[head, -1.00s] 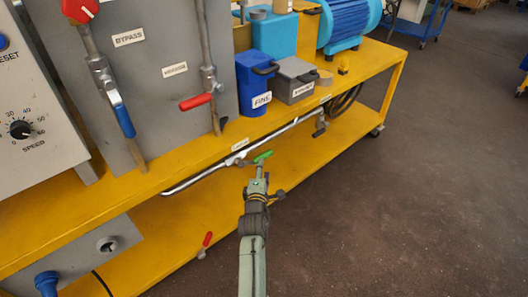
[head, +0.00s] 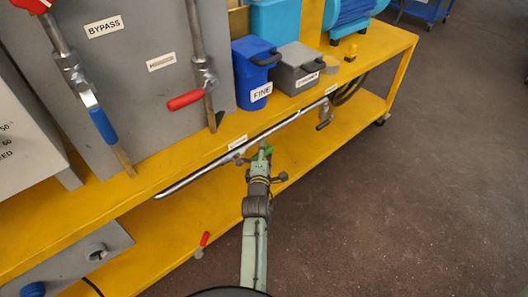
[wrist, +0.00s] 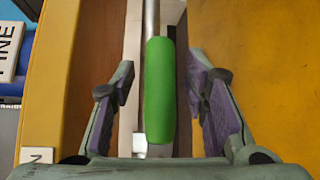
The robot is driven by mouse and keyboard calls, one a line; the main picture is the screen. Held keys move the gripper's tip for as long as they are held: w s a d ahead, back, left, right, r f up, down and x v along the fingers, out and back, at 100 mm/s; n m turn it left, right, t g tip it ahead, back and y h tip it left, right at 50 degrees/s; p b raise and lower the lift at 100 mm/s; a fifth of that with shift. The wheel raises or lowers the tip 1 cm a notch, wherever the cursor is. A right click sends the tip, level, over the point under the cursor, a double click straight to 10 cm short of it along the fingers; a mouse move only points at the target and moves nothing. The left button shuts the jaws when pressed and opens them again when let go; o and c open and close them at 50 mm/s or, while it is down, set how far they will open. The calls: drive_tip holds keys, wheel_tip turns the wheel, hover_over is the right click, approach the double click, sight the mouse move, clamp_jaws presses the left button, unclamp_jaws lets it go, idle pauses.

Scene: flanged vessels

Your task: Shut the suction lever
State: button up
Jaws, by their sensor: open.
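A green-handled lever (head: 268,150) sits by the grey pipe along the front edge of the yellow bench. A small label (head: 238,143) is on the bench edge near it, too small to read. My gripper (head: 262,165) is open at the lever and hides part of it in the head view. In the wrist view the green handle (wrist: 160,90) lies lengthwise between the two open fingers of my gripper (wrist: 161,85). A gap shows on both sides of the handle, so neither finger appears to touch it.
The grey pipe (head: 210,170) runs along the yellow bench (head: 150,180). Above are a red-handled lever (head: 185,100), a blue-handled lever (head: 103,125), a blue FINE box (head: 255,72) and a grey box (head: 297,70). Another red handle (head: 205,239) is lower down. Open floor lies right.

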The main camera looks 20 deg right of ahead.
clamp_jaws()
idle(0.4)
idle(0.4)
